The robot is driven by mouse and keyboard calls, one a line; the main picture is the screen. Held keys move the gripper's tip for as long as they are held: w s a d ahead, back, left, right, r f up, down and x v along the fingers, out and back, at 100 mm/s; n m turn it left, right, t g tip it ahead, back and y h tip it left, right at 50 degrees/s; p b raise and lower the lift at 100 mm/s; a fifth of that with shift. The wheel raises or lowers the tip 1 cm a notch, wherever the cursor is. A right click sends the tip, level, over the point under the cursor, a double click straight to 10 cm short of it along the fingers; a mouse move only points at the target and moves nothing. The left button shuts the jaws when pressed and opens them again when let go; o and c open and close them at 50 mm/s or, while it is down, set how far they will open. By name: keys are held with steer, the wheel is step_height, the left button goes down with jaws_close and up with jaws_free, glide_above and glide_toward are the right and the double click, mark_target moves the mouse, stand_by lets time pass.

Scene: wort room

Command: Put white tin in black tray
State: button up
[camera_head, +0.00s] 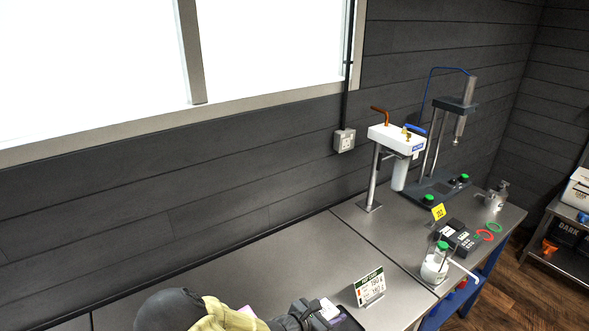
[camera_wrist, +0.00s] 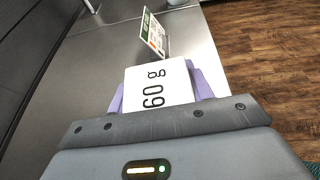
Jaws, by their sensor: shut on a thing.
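The white tin (camera_wrist: 158,84) is between the purple fingers of my gripper (camera_wrist: 157,90) in the wrist view. Its visible face is marked "60 g". My gripper is shut on it. In the head view my gripper (camera_head: 314,314) is at the bottom edge, over the near bench, with a small white patch of the tin (camera_head: 329,309) showing. A dark edge (camera_head: 351,324) just right of it may be the black tray; most of it is cut off by the frame. The tray cannot be made out in the wrist view.
A sign card (camera_head: 369,286) stands on the bench (camera_head: 250,275) just right of my gripper; it also shows in the wrist view (camera_wrist: 152,34). Farther right are a white filter unit (camera_head: 396,138), a glass jar (camera_head: 436,266) and a dark device (camera_head: 458,236). The bench's back left is clear.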

steer(key=s+d+f+p, duration=0.1)
steer(key=s+d+p, duration=0.1)
steer(key=d, duration=0.4)
steer(key=shift+f, duration=0.15)
steer(key=shift+d, duration=0.1)
